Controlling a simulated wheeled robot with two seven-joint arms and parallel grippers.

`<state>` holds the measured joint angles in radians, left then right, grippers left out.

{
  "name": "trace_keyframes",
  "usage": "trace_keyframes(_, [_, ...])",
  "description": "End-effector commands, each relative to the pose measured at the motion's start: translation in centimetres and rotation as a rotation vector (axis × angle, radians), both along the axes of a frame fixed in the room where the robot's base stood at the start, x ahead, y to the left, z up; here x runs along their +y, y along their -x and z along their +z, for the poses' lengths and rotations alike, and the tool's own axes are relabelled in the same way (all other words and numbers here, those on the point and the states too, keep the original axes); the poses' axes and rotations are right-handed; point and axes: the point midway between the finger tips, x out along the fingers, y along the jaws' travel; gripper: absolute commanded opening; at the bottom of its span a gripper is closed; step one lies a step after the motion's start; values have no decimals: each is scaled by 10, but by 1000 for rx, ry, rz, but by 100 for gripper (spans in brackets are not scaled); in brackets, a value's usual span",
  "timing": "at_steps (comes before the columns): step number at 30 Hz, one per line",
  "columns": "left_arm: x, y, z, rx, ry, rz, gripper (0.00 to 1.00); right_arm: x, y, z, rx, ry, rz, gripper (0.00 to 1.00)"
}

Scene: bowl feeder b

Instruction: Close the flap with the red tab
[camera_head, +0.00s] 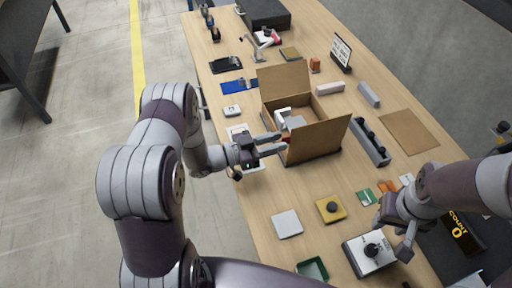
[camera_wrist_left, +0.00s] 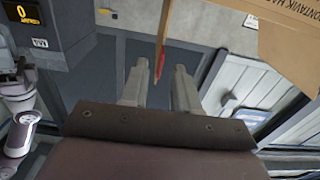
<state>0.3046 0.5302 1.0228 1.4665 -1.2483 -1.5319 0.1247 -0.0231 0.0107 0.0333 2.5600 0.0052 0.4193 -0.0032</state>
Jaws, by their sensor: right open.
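A brown cardboard box (camera_head: 288,112) stands open on the wooden table, with one flap (camera_head: 284,80) standing up at its back and another large flap (camera_head: 318,141) at its front. The red tab (camera_head: 287,141) shows as a small red spot at the front flap's left edge. In the left wrist view the red tab (camera_wrist_left: 160,62) appears between the two fingertips, and the cardboard (camera_wrist_left: 288,38) is at the upper right. My left gripper (camera_head: 284,140) is open beside the tab; contact cannot be told. My right gripper (camera_head: 396,240) is open above the table at the lower right, away from the box.
A white box with a black knob (camera_head: 370,252) stands below my right gripper. A yellow block with a black button (camera_head: 331,208) and a pale square plate (camera_head: 287,223) lie in front of the box. A grey rail (camera_head: 369,141) lies right of it. White items sit inside the box.

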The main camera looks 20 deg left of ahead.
Motion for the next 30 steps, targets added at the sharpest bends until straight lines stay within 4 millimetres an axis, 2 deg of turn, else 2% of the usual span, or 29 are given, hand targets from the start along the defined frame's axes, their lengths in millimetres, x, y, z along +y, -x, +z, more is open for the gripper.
trace_keyframes(1, [11,6,-3,0,0,6,30,0,0,-5,0,0,0,43])
trace_keyframes(6, [39,27,-2,1,1,5,30,0,0,-11,0,0,0,43])
trace_keyframes(10, [53,38,-2,1,1,3,30,0,0,-13,0,0,0,43])
trace_keyframes(15, [60,44,0,1,1,0,30,0,0,-14,0,0,0,43])
trace_keyframes(22, [60,44,0,1,1,-1,30,0,0,-14,0,0,0,43])
trace_keyframes(24, [58,44,-1,1,1,-6,7,0,0,-14,0,0,0,43])
trace_keyframes(25, [56,44,-1,1,1,-14,0,0,0,-14,0,0,0,43])
trace_keyframes(28, [37,46,-2,0,0,-65,0,0,0,-16,0,0,0,43])
trace_keyframes(30, [17,48,-4,-1,-1,-119,0,0,0,-18,0,0,0,43])
